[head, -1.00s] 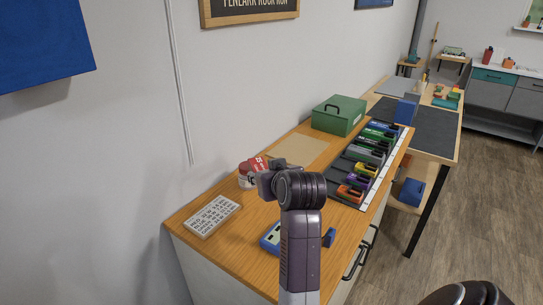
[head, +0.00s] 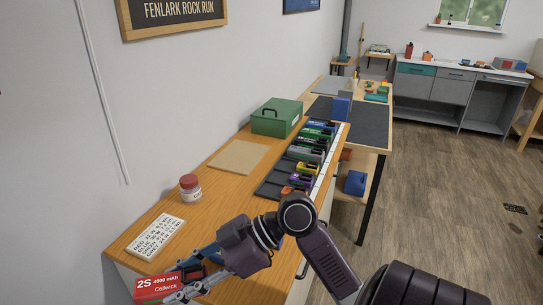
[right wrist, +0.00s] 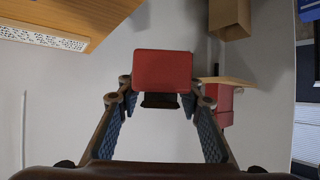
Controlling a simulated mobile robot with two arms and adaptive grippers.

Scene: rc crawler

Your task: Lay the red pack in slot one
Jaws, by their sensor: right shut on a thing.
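The red pack (head: 155,288), marked "2S 4000 mAh Cellnick", is in my right gripper (head: 188,284), low at the left in the head view. In the right wrist view the red pack (right wrist: 163,70) sits between the fingertips, which are shut on it. It is off the bench, near its front left end. The dark slotted rack (head: 270,188) lies along the bench's right edge, with several coloured packs standing in it. My right arm partly covers the rack's near end. I cannot tell which slot is slot one. My left gripper is not in view.
A red-lidded jar (head: 190,188), a white lettered board (head: 155,238), a tan mat (head: 238,157) and a green box (head: 277,118) are on the wooden bench (head: 212,205). Bench surface is clear between jar and rack. A further table with a dark mat (head: 365,123) stands beyond.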

